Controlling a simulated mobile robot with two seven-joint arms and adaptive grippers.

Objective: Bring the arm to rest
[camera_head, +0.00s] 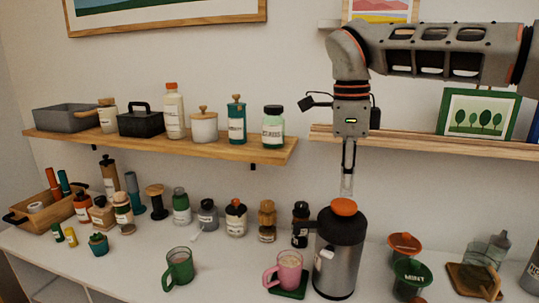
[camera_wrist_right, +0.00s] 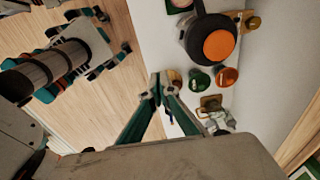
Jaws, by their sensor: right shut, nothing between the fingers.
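My right arm (camera_head: 440,52) comes in from the upper right, in front of the wall and shelf. My right gripper (camera_head: 347,190) points straight down, shut and empty. Its fingertips are just above and behind or beside the orange lid of the steel jug (camera_head: 340,255) in the head view; I cannot tell the exact gap there. In the right wrist view the closed fingertips (camera_wrist_right: 157,88) are clear of the jug (camera_wrist_right: 196,42), which stands farther up and to the right.
A pink mug (camera_head: 287,272) and a green mug (camera_head: 180,268) stand on the white counter (camera_head: 110,275). Wooden shelves (camera_head: 270,150) run along the wall, holding bottles and a framed tree picture (camera_head: 478,115).

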